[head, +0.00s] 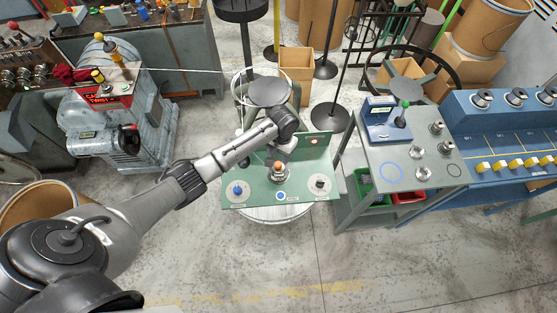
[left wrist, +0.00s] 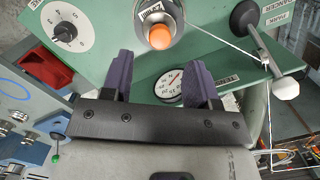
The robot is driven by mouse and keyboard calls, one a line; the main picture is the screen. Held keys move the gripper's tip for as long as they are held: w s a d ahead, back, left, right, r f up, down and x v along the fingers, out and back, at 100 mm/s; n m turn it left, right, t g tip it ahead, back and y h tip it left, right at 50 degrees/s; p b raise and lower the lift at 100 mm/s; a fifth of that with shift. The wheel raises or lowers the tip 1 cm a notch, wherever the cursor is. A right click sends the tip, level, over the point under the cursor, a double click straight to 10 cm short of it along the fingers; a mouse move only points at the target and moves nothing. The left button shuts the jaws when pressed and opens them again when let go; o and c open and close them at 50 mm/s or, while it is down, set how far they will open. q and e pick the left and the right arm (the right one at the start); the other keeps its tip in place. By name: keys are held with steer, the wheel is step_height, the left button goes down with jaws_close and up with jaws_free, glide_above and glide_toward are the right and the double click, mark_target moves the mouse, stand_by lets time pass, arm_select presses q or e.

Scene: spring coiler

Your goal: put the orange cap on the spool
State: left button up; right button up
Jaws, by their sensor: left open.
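The orange cap (head: 278,165) sits on top of a silvery, stepped round part (head: 280,175) in the middle of the green panel (head: 262,196). The cap (left wrist: 160,37) also shows in the left wrist view, on a steel collar (left wrist: 158,17); I cannot tell whether that part is the spool. My left gripper (left wrist: 158,63) is open, with nothing between its two dark purple fingers. In the left wrist view the cap lies just beyond the fingertips, sideways between them. In the head view my left gripper (head: 284,152) hangs just above the cap, partly hidden by its wrist. My right gripper is not in view.
A dial with a black knob (left wrist: 65,33), a round gauge (left wrist: 169,83) and a dancer arm with a white ball (left wrist: 286,88) are near the fingers. A pale wire runs to the dancer. A grey bench (head: 405,165) stands right, and a grey machine (head: 120,115) left.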

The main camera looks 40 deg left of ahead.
arm_select(q)
step_height(320, 180, up, 6)
steer(key=s+d+f+m+t, duration=0.1)
steer(key=s+d+f+m, duration=0.15)
steer(key=s+d, duration=0.4)
steer(key=s+d+f+m+t, duration=0.1)
steer(key=s+d+f, duration=0.25)
steer(key=s, duration=0.55)
steer(key=s+r+t, duration=0.1)
steer(key=s+r, duration=0.1)
steer(key=s, duration=0.5)
steer(key=s+r+t, duration=0.2)
steer(key=s+r, duration=0.1)
steer(key=s, duration=0.4)
steer(key=shift+s, duration=0.25)
steer(key=shift+d+m, duration=0.1)
steer(key=shift+m, duration=0.15)
stand_by(0.6)
